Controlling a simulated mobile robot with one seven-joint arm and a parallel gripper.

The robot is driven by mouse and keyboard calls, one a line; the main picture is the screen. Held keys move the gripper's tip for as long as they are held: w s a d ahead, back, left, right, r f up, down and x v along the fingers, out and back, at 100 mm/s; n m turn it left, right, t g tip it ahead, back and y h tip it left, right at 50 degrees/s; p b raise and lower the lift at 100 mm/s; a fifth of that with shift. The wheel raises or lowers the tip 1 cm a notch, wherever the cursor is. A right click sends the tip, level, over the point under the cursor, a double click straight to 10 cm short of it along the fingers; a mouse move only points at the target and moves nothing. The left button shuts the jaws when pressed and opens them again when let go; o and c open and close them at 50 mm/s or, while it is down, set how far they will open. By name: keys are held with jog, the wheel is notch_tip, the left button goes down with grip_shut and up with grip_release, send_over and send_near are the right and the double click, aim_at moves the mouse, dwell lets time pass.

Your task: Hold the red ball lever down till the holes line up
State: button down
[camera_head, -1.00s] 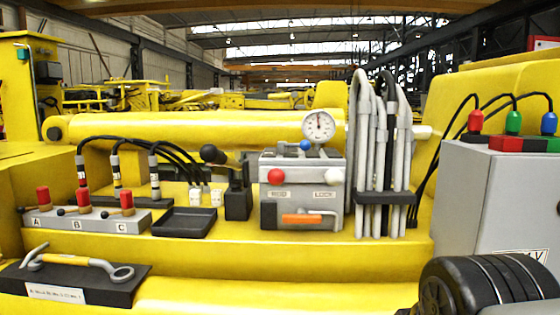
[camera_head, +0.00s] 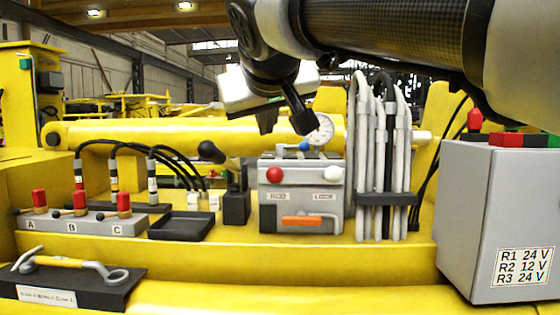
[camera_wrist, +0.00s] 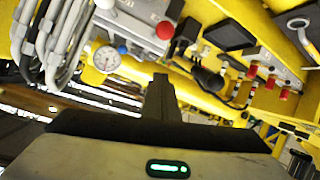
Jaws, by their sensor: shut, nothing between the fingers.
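The red ball (camera_head: 274,175) is on the front left of the grey lever box (camera_head: 330,210), above a label that seems to read ROD. It also shows near the top of the wrist view (camera_wrist: 165,30). A white ball (camera_head: 331,174) is to its right, above the label LOCK. My gripper (camera_head: 304,122) is shut and empty. In the head view it appears above the box, in front of the gauge, apart from the red ball. Its dark fingers also show in the wrist view (camera_wrist: 160,92). I cannot make out the holes.
A pressure gauge (camera_head: 323,130) and a blue knob (camera_head: 304,146) top the box. Grey hoses (camera_head: 366,160) stand close on its right. A grey cabinet (camera_head: 478,220) stands at the right.

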aim_at(271, 168)
jog(key=w+f, duration=0.6)
jog(key=shift+w+d+f+p, duration=0.2)
jog(key=shift+w+f+p, duration=0.05)
jog(key=shift+f+p, duration=0.1)
jog(key=shift+s+f, duration=0.1)
jog(key=shift+f, duration=0.15)
dwell(0.3)
